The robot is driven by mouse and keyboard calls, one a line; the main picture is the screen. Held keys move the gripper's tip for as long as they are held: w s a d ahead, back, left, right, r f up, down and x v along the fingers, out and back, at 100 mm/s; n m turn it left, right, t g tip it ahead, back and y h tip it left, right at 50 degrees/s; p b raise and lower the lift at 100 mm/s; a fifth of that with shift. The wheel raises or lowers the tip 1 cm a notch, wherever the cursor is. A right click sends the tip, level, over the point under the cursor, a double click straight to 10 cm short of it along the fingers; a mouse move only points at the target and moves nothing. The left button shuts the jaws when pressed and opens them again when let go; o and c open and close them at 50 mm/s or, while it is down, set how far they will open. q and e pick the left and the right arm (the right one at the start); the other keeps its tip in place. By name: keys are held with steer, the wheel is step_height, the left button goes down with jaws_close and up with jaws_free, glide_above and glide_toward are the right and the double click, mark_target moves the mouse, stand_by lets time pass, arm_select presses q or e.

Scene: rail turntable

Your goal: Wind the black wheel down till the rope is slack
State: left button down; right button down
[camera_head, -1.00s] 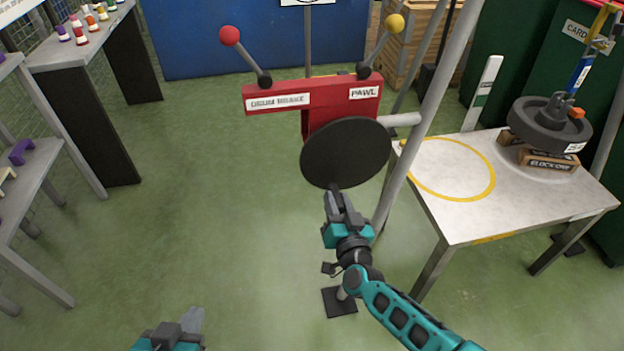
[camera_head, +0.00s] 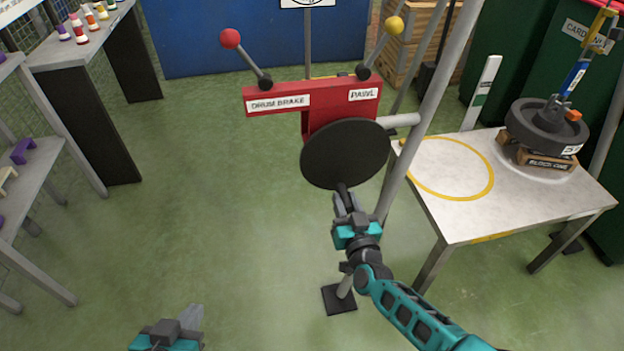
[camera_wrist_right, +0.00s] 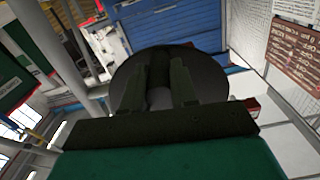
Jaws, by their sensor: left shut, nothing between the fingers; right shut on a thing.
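The black wheel (camera_head: 345,154) is a round disc on the front of a red winch housing (camera_head: 318,94). My right gripper (camera_head: 344,198) is at the wheel's lower edge, shut on its handle, which the fingers mostly hide. In the right wrist view the wheel (camera_wrist_right: 215,88) lies straight behind the fingers (camera_wrist_right: 158,95). My left gripper (camera_head: 190,320) is shut and empty at the bottom, far from the wheel. A dark round weight (camera_head: 545,128) rests on wooden blocks (camera_head: 548,160) on the right table, with blue and yellow tackle above it. I cannot tell whether the rope is slack.
A red-knobbed lever (camera_head: 230,39) is labelled drum brake, and a yellow-knobbed lever (camera_head: 394,24) is labelled pawl. A grey post (camera_head: 425,110) stands right of the wheel. The table (camera_head: 440,215) bears a yellow ring. Shelves stand at left; the green floor between is clear.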

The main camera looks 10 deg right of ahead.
steer(key=shift+d+f, duration=0.15)
steer(key=shift+d, duration=0.35)
steer(key=shift+d+n+p, duration=0.55)
steer(key=shift+d+n, duration=0.3)
steer(key=shift+n, duration=0.45)
steer(key=shift+d+r+n, duration=0.2)
steer(key=shift+d+n, duration=0.05)
steer(key=shift+n, duration=0.15)
steer(key=shift+d+r+n+p, duration=0.1)
steer(key=shift+d+n+p, duration=0.55)
steer(key=shift+n, duration=0.15)
steer(key=shift+d+r+n+p, duration=0.3)
steer(key=shift+d+n+p, duration=0.15)
steer(key=shift+n, duration=0.15)
steer(key=shift+d+r+n, duration=0.15)
steer(key=shift+d+n, duration=0.2)
steer(key=shift+n, duration=0.25)
